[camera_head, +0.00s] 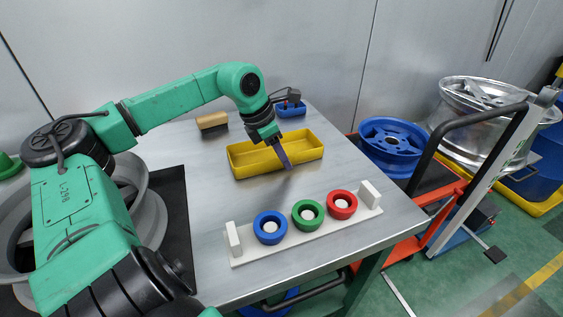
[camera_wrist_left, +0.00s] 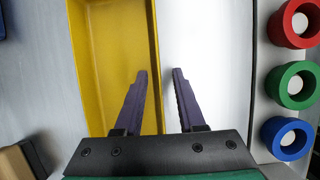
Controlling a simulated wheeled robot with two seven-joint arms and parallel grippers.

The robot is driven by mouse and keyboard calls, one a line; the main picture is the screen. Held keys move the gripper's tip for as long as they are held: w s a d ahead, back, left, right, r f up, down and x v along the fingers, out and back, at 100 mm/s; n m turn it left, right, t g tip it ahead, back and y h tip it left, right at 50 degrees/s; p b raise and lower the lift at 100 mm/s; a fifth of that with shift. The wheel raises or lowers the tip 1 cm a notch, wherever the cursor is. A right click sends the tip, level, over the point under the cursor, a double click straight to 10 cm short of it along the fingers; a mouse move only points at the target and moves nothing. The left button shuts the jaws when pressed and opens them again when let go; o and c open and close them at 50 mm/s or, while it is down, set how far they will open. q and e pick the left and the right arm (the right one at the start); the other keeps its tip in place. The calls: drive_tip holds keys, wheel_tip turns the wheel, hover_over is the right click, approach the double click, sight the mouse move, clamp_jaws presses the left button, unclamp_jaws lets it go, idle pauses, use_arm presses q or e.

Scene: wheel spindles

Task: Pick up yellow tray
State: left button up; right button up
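The yellow tray (camera_head: 250,167) is a long, shallow, empty box resting on the metal table. My left gripper (camera_head: 284,156) is over the tray's front long wall. In the left wrist view, the yellow tray (camera_wrist_left: 113,45) lies to the left. The left gripper (camera_wrist_left: 160,73) is open there, one dark purple finger over the tray's inside and the other over the bare table, with the wall between them. Whether either finger touches the wall cannot be told. My right gripper is not in view.
A white rack (camera_head: 290,235) with blue, green and red rings stands at the table's front. A small blue bin (camera_head: 291,109) and a tan-and-black brush-like block (camera_head: 212,122) are behind the tray. A cart with wheel rims (camera_head: 392,140) stands to the right.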

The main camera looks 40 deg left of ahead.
use_arm(q)
drive_tip(key=shift+w+f, duration=0.15)
drive_tip(key=shift+f, duration=0.2)
drive_tip(key=shift+r, duration=0.15)
clamp_jaws()
drive_tip(key=shift+s, duration=0.2)
idle(0.8)
